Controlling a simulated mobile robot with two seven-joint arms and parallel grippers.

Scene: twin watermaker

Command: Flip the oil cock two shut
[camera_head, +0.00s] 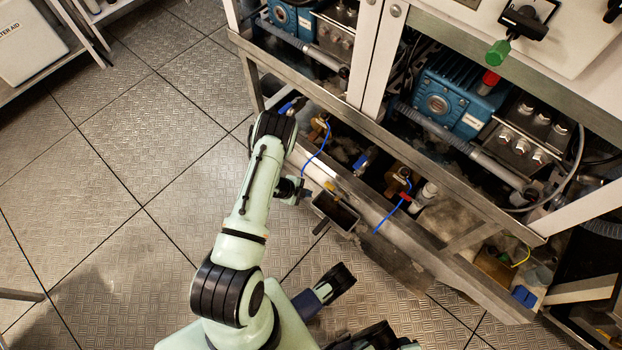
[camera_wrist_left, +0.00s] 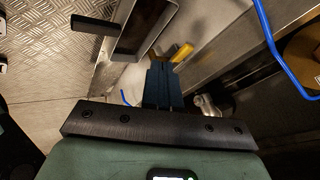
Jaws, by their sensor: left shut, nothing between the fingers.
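A small yellow lever (camera_head: 330,186), which looks like an oil cock handle, sits at the lower frame rail by a small open metal box. It also shows in the left wrist view (camera_wrist_left: 182,52), just beyond the fingertips. No label is readable, so I cannot tell its number. My left gripper (camera_head: 304,193) is at the rail, just left of the lever. In the left wrist view its dark fingers (camera_wrist_left: 163,75) are together and empty, with the tips close beside the lever; I cannot tell whether they touch. The cock's body is mostly hidden.
The open metal box (camera_head: 336,211) juts out from the rail (camera_head: 385,218) near my gripper. Blue cables (camera_head: 317,150) and red-handled (camera_head: 405,196) and blue-handled (camera_head: 361,162) valves lie behind the rail. Blue pumps (camera_head: 450,95) stand above. Floor to the left is clear.

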